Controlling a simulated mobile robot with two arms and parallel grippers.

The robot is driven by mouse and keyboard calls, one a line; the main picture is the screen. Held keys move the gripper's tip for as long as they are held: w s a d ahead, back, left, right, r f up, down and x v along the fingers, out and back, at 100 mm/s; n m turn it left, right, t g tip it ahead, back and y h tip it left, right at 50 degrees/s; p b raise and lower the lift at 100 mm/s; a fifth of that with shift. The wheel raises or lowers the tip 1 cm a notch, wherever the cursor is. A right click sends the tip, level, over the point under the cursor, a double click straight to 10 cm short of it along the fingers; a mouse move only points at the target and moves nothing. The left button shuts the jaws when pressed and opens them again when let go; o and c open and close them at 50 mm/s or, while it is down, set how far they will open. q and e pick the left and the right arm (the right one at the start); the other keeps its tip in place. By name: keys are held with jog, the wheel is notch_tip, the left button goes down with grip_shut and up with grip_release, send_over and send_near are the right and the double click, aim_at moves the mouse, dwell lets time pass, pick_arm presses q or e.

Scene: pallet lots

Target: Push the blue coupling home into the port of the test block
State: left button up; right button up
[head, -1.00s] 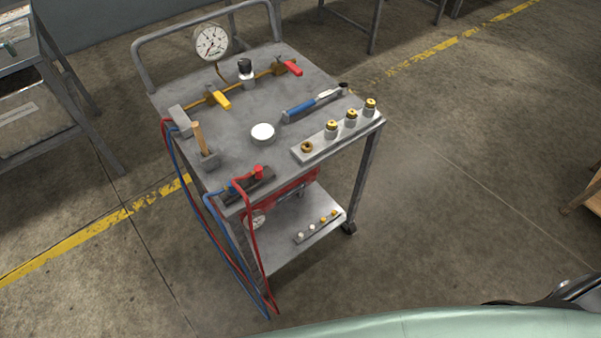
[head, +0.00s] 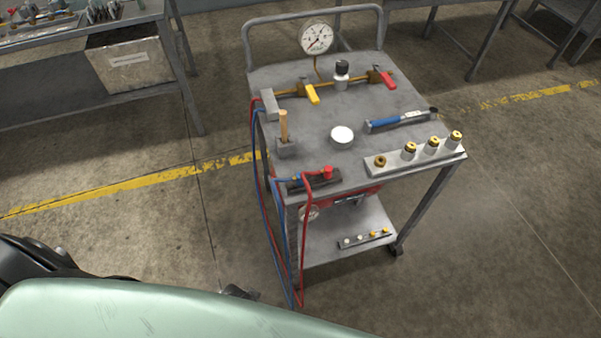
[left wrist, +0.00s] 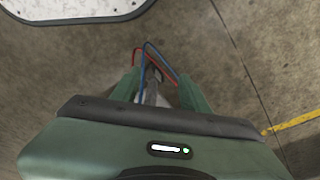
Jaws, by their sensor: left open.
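A dark block (head: 314,182) lies at the front left of the cart's top. A red coupling (head: 328,172) stands on its right end. A small blue piece (head: 295,182), apparently the blue coupling, is at its left end; whether it is seated is too small to tell. A blue hose (head: 279,215) and a red hose (head: 303,235) hang down the cart's front left. In the left wrist view my left gripper (left wrist: 158,82) is open, with hoses visible beyond and between its fingers. No port can be made out clearly. My right gripper is not in view.
The grey cart (head: 365,95) carries a gauge (head: 316,38), a pipe with yellow and red valve handles, a white disc (head: 342,135), a blue-handled tool (head: 395,121) and a rail of brass fittings (head: 415,157). Benches stand behind. The floor right of the cart is clear.

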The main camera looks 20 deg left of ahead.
pick_arm(q)
jog(key=w+d+r+h+p, duration=0.15)
jog(key=w+d+r, duration=0.35)
jog(key=w+r, duration=0.85)
jog(key=w+d+r+m+p, duration=0.1)
jog(key=w+d+r, duration=0.15)
jog(key=r, duration=0.55)
jog(key=w+d+r+m+p, duration=0.1)
jog(key=w+d+r+p, duration=0.15)
jog(key=r, duration=0.45)
jog(key=w+d+r+m+p, duration=0.1)
jog(key=d+r, duration=0.2)
jog(key=r, duration=0.5)
notch_tip(320, 180, up, 9)
jog(key=g+y, duration=0.2)
send_over(299, 175)
jog(key=shift+r+n+p, duration=0.1)
jog(key=shift+n+p, duration=0.2)
jog(key=shift+p, duration=0.1)
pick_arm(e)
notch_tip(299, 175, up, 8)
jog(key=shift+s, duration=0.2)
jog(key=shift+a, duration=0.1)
pick_arm(q)
jog(key=shift+f, duration=1.35)
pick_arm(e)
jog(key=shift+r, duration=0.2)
